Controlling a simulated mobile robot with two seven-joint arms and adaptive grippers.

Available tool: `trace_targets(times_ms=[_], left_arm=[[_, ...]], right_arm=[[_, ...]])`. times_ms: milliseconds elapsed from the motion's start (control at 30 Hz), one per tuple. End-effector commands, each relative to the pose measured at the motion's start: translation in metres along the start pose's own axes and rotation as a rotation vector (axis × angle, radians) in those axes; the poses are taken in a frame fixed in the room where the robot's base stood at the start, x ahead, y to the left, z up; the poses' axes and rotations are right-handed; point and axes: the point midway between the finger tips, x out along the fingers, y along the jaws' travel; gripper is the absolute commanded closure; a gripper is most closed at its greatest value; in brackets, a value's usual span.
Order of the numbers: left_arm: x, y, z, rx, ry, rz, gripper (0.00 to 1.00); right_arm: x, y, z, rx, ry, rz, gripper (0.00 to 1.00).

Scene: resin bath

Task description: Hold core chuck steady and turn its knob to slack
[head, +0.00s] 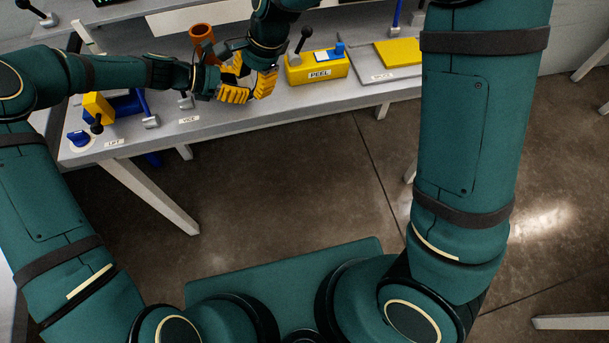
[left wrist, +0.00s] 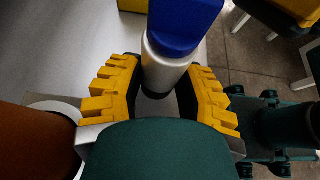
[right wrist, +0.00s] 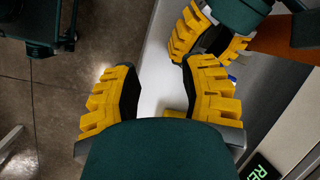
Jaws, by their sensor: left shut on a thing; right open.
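The core chuck shows in the left wrist view as a silver cylinder (left wrist: 165,72) with a blue block-like part (left wrist: 185,22), probably its knob, on its far end. My left gripper (left wrist: 158,95) is shut on the silver cylinder, with one yellow finger on each side. In the head view my left gripper (head: 228,86) is at the bench's middle and the grippers hide the chuck. My right gripper (head: 256,80) comes from above, close beside it. In the right wrist view my right gripper (right wrist: 155,105) is open with nothing gripped; my left gripper (right wrist: 210,38) is just beyond it.
An orange-brown cylinder (head: 202,36) stands behind the grippers. A yellow PEEL box (head: 318,69) with a black-knobbed lever is to the right, before a yellow plate (head: 399,52). A blue knob (head: 79,138) and yellow block (head: 97,106) are at left. The bench's front strip (head: 240,115) is clear.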

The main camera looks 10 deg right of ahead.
Motion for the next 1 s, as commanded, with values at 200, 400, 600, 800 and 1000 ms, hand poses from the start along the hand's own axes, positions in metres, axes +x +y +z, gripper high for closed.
trace_targets(times_ms=[200, 400, 600, 800, 1000], left_arm=[[0.0, 0.0, -0.001, 0.0, 0.001, 0.0, 0.82], [0.0, 0.0, -0.001, 0.0, 0.001, 0.0, 0.82], [0.0, 0.0, -0.001, 0.0, 0.001, 0.0, 0.82], [0.0, 0.0, -0.001, 0.0, 0.001, 0.0, 0.82], [0.0, 0.0, -0.001, 0.0, 0.001, 0.0, 0.82]], right_arm=[[0.03, 0.024, -0.014, -0.111, 0.02, 0.011, 0.58], [0.056, 0.048, -0.025, -0.225, 0.036, 0.019, 0.58], [0.079, 0.074, -0.033, -0.347, 0.046, 0.026, 0.58], [0.101, 0.102, -0.039, -0.459, 0.05, 0.03, 0.58], [0.122, 0.13, -0.046, -0.54, 0.051, 0.033, 0.58]])
